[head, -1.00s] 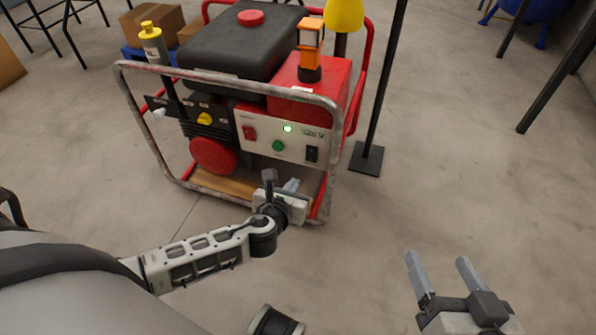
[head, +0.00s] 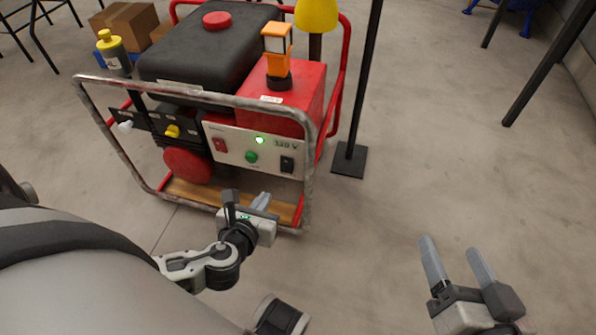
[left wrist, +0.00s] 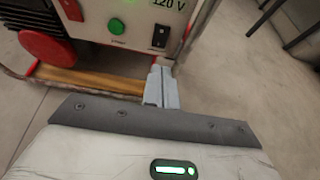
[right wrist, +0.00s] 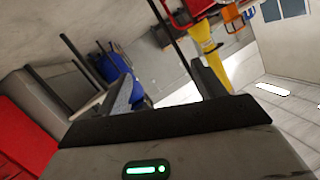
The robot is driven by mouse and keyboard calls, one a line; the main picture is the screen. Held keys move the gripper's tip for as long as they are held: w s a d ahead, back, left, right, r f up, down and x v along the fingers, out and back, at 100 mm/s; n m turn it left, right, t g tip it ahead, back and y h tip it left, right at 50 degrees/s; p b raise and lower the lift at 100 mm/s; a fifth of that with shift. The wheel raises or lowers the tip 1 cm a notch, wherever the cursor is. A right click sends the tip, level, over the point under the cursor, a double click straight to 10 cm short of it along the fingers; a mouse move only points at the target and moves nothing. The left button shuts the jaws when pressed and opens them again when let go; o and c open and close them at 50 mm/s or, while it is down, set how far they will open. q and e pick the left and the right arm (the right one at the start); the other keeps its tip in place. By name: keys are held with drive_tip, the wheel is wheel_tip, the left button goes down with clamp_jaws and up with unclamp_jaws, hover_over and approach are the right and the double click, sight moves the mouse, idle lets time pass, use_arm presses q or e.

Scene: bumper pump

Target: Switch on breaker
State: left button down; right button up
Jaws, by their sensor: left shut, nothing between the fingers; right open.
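The breaker is a black rocker switch (head: 287,164) at the right end of the generator's pale control panel (head: 232,153). It also shows in the left wrist view (left wrist: 160,36); its exact position is too small to tell. My left gripper (head: 262,200) is shut and empty, in front of and below the panel near the frame's lower right corner. In the left wrist view its fingertips (left wrist: 161,72) appear below the breaker, apart from it. My right gripper (head: 452,246) is open and empty, over bare floor to the right.
The panel also has a red switch (head: 219,145), a lit green lamp (head: 260,141) and a green button (head: 251,157). A grey tubular frame (head: 308,180) surrounds the generator. A black post on a square base (head: 349,160) stands to its right.

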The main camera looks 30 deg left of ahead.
use_arm(q)
drive_tip(key=f+b, duration=0.2)
drive_tip(key=f, duration=0.1)
drive_tip(key=shift+s+f, duration=0.15)
drive_tip(key=shift+s, duration=0.05)
use_arm(e)
drive_tip(key=shift+s+a+f+y, duration=0.15)
drive_tip(key=shift+a+f+y, duration=0.25)
drive_tip(key=shift+f, duration=0.15)
drive_tip(key=shift+t, duration=0.3)
